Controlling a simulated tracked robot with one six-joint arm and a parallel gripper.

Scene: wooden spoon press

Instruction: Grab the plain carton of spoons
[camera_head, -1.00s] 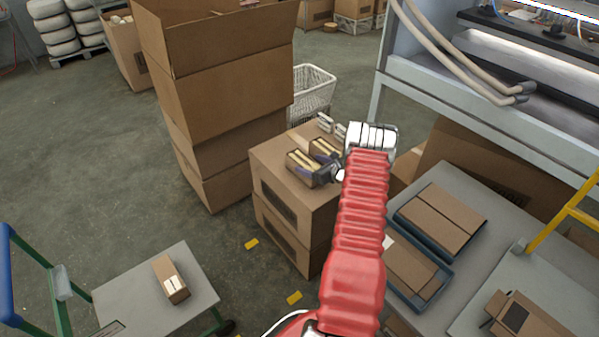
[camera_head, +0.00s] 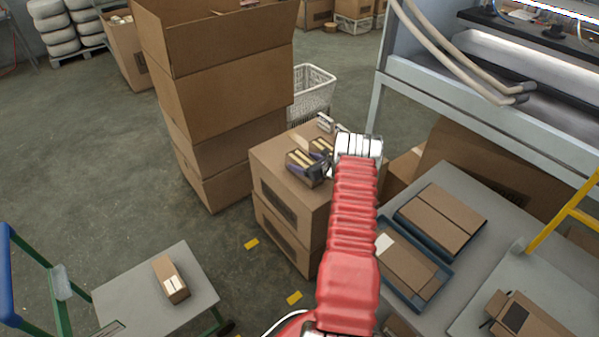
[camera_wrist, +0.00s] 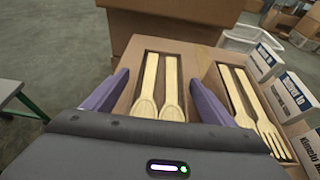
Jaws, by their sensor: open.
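The plain brown carton of spoons (camera_wrist: 138,62) shows in the wrist view with two pale wooden spoons (camera_wrist: 158,90) in its open window. My gripper (camera_wrist: 160,82) is open, with one purple finger on each side of this carton. I cannot tell whether the fingers touch it. The near end of the carton is hidden by my gripper body. In the head view the spoon carton (camera_head: 301,170) lies on top of a large box, partly covered by my gripper (camera_head: 316,168).
A tall stack of brown boxes (camera_head: 225,100) rises at the left. A grey cart (camera_head: 140,290) holds another carton (camera_head: 171,280).

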